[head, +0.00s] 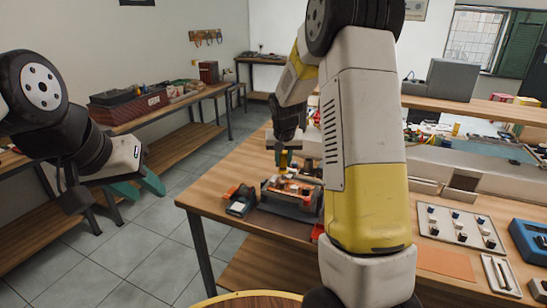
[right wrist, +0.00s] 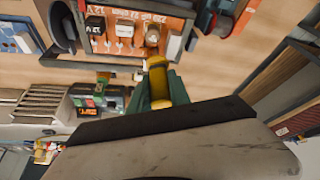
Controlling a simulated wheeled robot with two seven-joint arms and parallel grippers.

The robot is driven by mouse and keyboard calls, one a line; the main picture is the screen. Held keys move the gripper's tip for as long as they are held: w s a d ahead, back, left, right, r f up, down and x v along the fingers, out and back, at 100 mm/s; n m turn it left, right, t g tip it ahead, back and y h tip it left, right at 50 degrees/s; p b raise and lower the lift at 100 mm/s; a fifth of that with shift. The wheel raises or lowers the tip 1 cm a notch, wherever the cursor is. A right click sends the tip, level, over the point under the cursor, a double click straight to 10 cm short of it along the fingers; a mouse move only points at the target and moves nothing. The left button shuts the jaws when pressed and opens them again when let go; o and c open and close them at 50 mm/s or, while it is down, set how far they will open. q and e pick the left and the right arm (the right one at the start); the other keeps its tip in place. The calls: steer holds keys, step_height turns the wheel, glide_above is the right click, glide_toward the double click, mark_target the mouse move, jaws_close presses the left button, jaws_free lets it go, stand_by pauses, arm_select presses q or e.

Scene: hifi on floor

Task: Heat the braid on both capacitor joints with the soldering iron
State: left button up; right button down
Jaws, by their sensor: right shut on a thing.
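My right gripper (head: 284,160) is shut on the yellow-handled soldering iron (right wrist: 157,80), in the middle of the head view, above the workbench. The iron points down towards an orange circuit board (head: 297,187) held in a dark holder. In the right wrist view the board (right wrist: 125,42) carries white-printed marks and small block-like parts; the iron's handle is just below its lower edge in the picture. I cannot make out the iron's tip, the braid or whether they touch. My left gripper (head: 138,188) is open and empty, off to the left over the floor.
An orange-and-dark tool (head: 240,200) lies left of the board on the wooden workbench (head: 205,195). A pale tray with small knobs (head: 461,227) and a blue box (head: 530,240) stand to the right. My right arm hides part of the bench.

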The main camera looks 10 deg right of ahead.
mark_target(284, 152)
steer(key=shift+s+f, duration=0.1)
steer(key=shift+r, duration=2.3)
steer(key=shift+f, duration=0.1)
steer(key=shift+s+d+f, duration=0.15)
steer(key=shift+d+f, duration=0.15)
steer(key=shift+f, duration=0.25)
steer(key=shift+s+d+f, duration=0.2)
steer(key=shift+d+f, duration=0.15)
steer(key=shift+f, duration=0.25)
steer(key=shift+s+d+f, duration=0.15)
steer(key=shift+d+f, duration=0.15)
steer(key=shift+f, duration=0.25)
steer(key=shift+s+f, duration=0.15)
steer(key=shift+f, duration=0.45)
stand_by(1.5)
steer(key=shift+r, duration=2.4)
